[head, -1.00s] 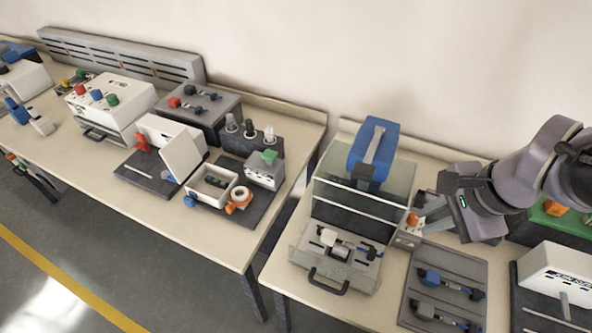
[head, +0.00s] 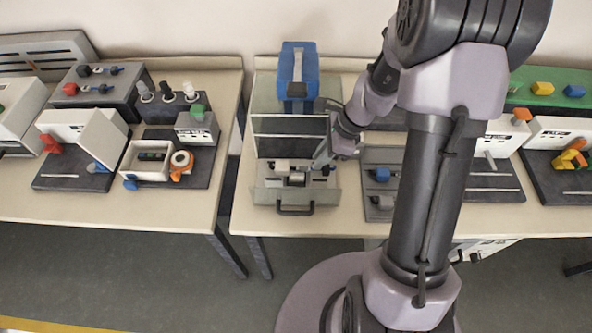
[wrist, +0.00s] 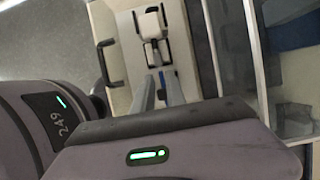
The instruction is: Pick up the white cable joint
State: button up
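The white cable joint (wrist: 150,24) lies in the pale tray (wrist: 126,78) of the machine, among dark holders. In the head view it is small, near the middle of the tray (head: 297,179). My gripper (wrist: 158,77) reaches in over the tray from the right in the head view (head: 321,158). In the wrist view its two fingers point towards the joint with a gap between them. Nothing shows between the fingertips, and they appear apart from the joint. The exact height of the fingers above the tray is hard to tell.
A black handle (head: 295,210) is on the tray's front. The machine's clear upright panels and blue top unit (head: 298,72) stand behind. A grey board with blue parts (head: 381,183) lies to the right. My arm hides part of the right table.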

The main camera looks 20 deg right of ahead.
aim_at(303, 169)
jog(key=b+x, duration=0.1)
jog(key=x, duration=0.3)
jog(key=shift+w+f+b, duration=0.1)
jog(key=shift+f+b, duration=0.05)
jog(key=shift+b, duration=0.2)
grip_shut()
